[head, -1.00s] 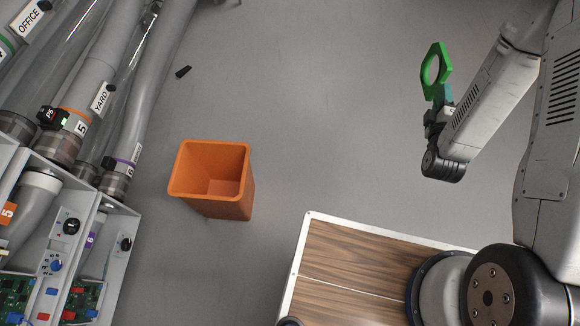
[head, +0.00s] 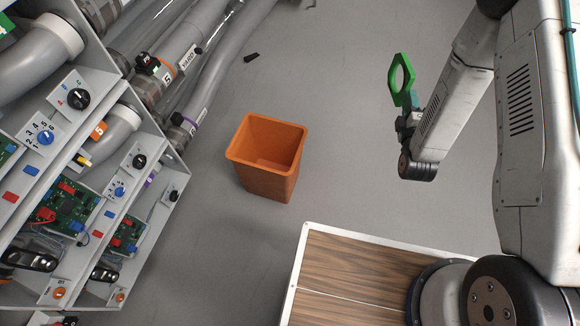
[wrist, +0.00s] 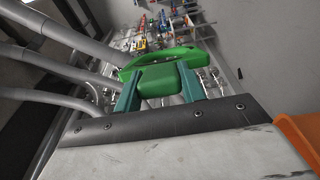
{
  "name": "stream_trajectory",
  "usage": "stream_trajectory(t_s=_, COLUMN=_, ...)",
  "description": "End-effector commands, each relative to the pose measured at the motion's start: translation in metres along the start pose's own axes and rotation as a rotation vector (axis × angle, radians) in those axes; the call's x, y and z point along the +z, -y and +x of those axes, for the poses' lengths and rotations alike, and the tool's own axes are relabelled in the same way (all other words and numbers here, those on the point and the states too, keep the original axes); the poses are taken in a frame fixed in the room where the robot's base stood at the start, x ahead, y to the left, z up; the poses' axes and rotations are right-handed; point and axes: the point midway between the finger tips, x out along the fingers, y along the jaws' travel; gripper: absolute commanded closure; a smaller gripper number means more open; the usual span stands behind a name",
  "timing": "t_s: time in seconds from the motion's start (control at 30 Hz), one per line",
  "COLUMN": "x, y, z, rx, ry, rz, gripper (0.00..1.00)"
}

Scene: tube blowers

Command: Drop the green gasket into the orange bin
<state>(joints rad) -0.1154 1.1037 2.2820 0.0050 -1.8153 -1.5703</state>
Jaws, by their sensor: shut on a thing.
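The green gasket (head: 401,80), a flat ring with an angular outline and a tab, is held up in the air on the right of the head view. My gripper (head: 405,118) is shut on its tab. In the wrist view the gasket (wrist: 160,80) sits between the two teal fingers of my gripper (wrist: 158,90). The orange bin (head: 266,160) stands open and upright on the floor, left of the gasket with a wide gap between them. Its inside looks empty. An orange piece of it shows at the right edge of the wrist view (wrist: 302,140).
Grey control cabinets (head: 105,190) with knobs and circuit boards fill the left side, with large tubes (head: 190,50) behind them. A small black object (head: 251,57) lies on the floor. Bare floor (head: 340,100) lies between bin and gripper.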

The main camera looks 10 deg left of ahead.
Motion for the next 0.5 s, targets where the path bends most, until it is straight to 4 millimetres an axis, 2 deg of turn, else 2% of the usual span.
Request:
stream_trajectory(t_s=0.03, x=-0.027, y=0.018, z=0.010, rx=-0.002, ry=-0.047, rz=0.000, gripper=0.85)
stream_trajectory(t_s=0.23, x=-0.128, y=0.080, z=0.034, rx=-0.001, ry=-0.210, rz=-0.001, gripper=0.85)
stream_trajectory(t_s=0.37, x=-0.196, y=0.120, z=0.035, rx=-0.001, ry=-0.313, rz=-0.001, gripper=0.85)
stream_trajectory(t_s=0.5, x=-0.267, y=0.162, z=0.025, rx=-0.001, ry=-0.421, rz=0.000, gripper=0.85)
